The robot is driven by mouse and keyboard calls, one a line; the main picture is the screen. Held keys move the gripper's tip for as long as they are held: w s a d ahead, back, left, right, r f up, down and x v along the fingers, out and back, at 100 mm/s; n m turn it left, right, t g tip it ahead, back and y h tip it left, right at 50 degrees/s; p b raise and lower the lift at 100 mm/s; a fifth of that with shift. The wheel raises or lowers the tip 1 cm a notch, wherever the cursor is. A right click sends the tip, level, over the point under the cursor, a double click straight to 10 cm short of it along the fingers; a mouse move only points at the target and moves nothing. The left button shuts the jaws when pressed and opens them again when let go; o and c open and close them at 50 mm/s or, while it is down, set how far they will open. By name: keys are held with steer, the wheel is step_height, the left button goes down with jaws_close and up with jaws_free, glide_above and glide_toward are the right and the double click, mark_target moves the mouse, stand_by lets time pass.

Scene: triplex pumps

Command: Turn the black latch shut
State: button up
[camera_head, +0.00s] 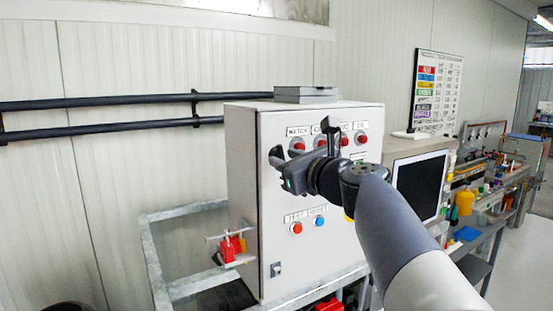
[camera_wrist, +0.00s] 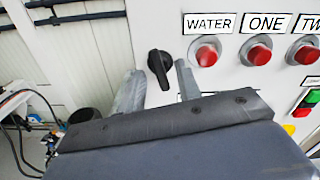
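The black latch (camera_wrist: 160,68) is a rotary handle on the pale face of the control cabinet (camera_head: 245,190), left of the "WATER" label in the wrist view. Its lever stands near upright, with its lower end leaning slightly right. My gripper (camera_wrist: 158,73) is open, one grey finger on each side of the latch in that view. Gaps show between the latch and both fingers; whether the fingers reach its depth I cannot tell. In the head view my gripper (camera_head: 302,158) is in front of the cabinet's upper left face, and I cannot make out the latch there.
Red indicators (camera_wrist: 205,53) sit right of the latch under labels. Blue and red buttons (camera_head: 297,228) are lower on the cabinet. A red valve-like part (camera_head: 231,247) juts from its left side. A metal frame (camera_head: 155,262) surrounds the base; a monitor (camera_head: 421,186) stands to the right.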

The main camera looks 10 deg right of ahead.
steer(key=shift+c, duration=0.3)
jaws_close()
steer(key=shift+n, duration=0.3)
steer(key=shift+n+b, duration=4.9)
steer(key=shift+n, duration=2.3)
steer(key=shift+o, duration=0.3)
jaws_free()
